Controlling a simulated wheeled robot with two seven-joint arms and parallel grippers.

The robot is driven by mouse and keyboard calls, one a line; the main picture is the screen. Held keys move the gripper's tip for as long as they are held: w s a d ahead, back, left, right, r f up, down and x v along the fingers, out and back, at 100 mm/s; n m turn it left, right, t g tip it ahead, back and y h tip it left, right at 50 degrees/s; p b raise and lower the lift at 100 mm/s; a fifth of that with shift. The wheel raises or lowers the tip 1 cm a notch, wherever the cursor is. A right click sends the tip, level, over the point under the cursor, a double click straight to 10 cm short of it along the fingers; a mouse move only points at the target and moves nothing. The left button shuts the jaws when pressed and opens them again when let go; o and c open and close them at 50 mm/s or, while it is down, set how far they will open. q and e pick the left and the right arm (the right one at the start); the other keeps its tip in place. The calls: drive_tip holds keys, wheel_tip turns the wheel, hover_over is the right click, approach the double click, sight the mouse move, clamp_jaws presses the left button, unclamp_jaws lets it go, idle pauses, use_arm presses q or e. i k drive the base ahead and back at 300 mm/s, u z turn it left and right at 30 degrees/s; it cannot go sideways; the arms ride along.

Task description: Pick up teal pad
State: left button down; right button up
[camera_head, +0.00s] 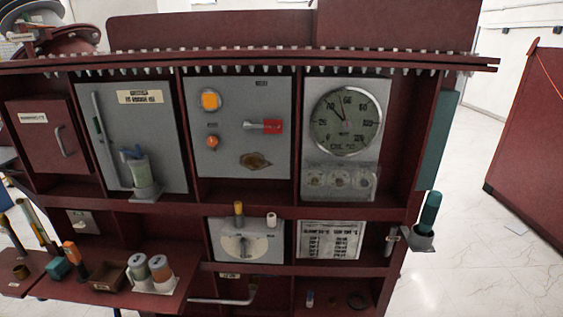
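Several teal things show, and I cannot tell which one is the pad. A small teal block (58,268) lies on the dark red shelf at the lower left, beside a dark post with an orange top (74,253). A tall flat teal panel (437,140) is on the right side of the dark red cabinet (350,212). A teal cylinder (431,210) stands upright in a grey holder (421,240) on the cabinet's lower right side. Neither of my grippers is in view.
A small brown open box (108,276) and two cups with coloured bands (161,270) crowd the shelf. A large gauge (346,121) and a red switch (271,126) are on the cabinet panels.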

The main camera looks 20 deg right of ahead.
sight(59, 266)
drive_tip(key=u, duration=2.3)
drive_tip(key=i, duration=2.3)
drive_tip(key=z, duration=3.7)
